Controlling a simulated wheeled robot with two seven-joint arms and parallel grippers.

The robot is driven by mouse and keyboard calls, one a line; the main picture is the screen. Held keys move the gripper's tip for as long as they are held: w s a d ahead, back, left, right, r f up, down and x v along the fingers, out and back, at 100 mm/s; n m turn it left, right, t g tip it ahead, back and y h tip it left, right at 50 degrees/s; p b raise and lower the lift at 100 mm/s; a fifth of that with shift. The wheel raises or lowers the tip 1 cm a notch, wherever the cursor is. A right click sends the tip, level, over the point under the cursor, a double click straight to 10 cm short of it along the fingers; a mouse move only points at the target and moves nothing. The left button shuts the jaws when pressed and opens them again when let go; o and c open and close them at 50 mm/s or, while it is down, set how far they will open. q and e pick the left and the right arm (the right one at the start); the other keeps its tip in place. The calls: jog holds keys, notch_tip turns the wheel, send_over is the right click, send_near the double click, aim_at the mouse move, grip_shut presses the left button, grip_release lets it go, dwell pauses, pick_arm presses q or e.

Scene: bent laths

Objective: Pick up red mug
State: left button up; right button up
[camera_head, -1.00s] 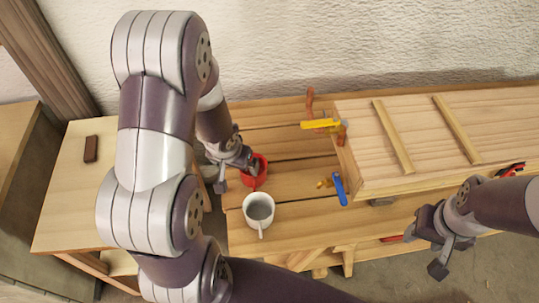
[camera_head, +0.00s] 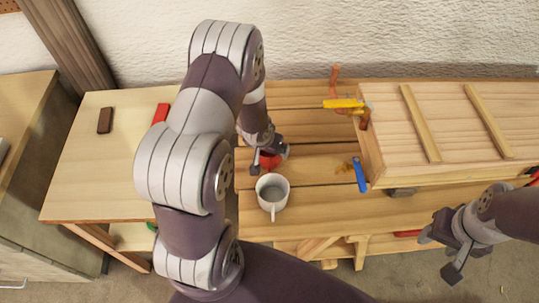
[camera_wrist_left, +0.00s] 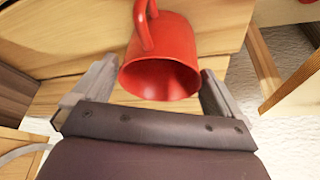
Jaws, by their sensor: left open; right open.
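The red mug (camera_head: 272,160) is on the wooden bench, behind a white mug (camera_head: 272,192). My left gripper (camera_head: 264,160) is at the red mug and partly hides it in the head view. In the left wrist view the red mug (camera_wrist_left: 172,62) lies between the open fingers of my left gripper (camera_wrist_left: 158,82), with its mouth toward the camera and its handle at the top. Whether a finger touches it I cannot tell. My right gripper (camera_head: 450,250) is open and empty, in front of the bench at the right.
A blue-handled tool (camera_head: 359,175) and a yellow-handled clamp (camera_head: 343,104) are near the large wooden box (camera_head: 400,175) on the right. A side table (camera_head: 85,185) on the left holds a dark brown block (camera_head: 105,120) and a red object (camera_head: 160,113).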

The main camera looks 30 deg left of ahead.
pick_arm(q)
jog(key=shift+r, duration=0.2)
jog(key=c, duration=1.1)
